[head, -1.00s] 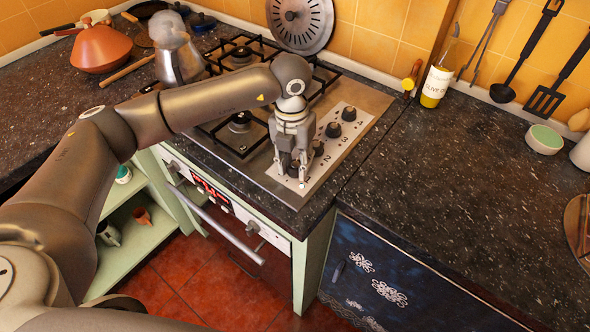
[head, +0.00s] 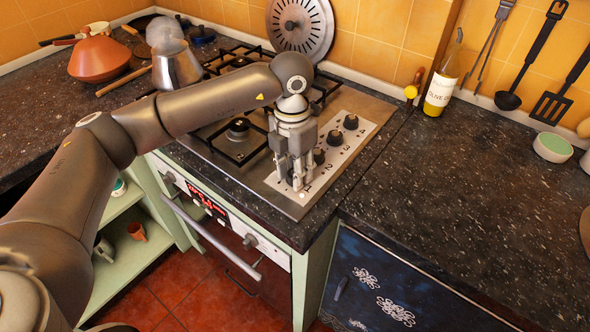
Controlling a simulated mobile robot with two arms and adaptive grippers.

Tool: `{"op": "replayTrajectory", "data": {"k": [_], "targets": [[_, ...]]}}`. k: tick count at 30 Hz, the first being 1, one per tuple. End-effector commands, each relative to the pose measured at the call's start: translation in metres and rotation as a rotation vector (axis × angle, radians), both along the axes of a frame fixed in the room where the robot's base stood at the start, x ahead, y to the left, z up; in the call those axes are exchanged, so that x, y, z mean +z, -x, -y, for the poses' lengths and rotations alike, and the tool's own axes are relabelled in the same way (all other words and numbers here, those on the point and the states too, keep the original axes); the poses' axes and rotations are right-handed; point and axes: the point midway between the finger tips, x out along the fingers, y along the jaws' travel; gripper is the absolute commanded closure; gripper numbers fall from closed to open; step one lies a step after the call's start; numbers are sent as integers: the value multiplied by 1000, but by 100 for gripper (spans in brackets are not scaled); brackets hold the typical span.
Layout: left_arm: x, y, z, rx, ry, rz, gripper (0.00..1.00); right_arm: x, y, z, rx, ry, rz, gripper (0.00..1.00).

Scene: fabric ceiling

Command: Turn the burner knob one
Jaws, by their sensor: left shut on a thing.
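The burner knob one (head: 291,178) is the nearest dark knob in the row on the steel hob's light control strip, by the printed 1. It is mostly hidden by the fingers. My left gripper (head: 296,182) points down over it, with its fingers shut around the knob. The knob's exact angle cannot be told. Burner knob two (head: 318,156) is just behind and to the right of the fingers. Knob three (head: 335,137) and the far knob (head: 350,121) stand free along the strip. My right gripper is not in view.
Black pan grates (head: 237,130) cover the hob to the left of the strip. A metal pot (head: 176,66) stands behind my left arm. An olive oil bottle (head: 440,90) is by the back wall. The dark counter (head: 450,190) at right is largely clear.

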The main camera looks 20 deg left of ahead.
Motion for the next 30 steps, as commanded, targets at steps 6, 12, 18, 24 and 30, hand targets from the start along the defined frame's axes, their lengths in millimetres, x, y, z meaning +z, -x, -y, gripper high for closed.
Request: {"op": "replayTrajectory", "data": {"k": [6, 12, 18, 24, 30], "targets": [[1, 0, 0, 2, -1, 0, 92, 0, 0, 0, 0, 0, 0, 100], [0, 0, 0, 2, 0, 0, 46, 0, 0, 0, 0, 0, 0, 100], [0, 0, 0, 2, 0, 0, 46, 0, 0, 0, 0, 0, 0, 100], [9, -1, 0, 2, 0, 3, 46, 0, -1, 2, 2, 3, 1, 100], [45, -2, -1, 2, 1, 5, 46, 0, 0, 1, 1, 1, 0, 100]]}}
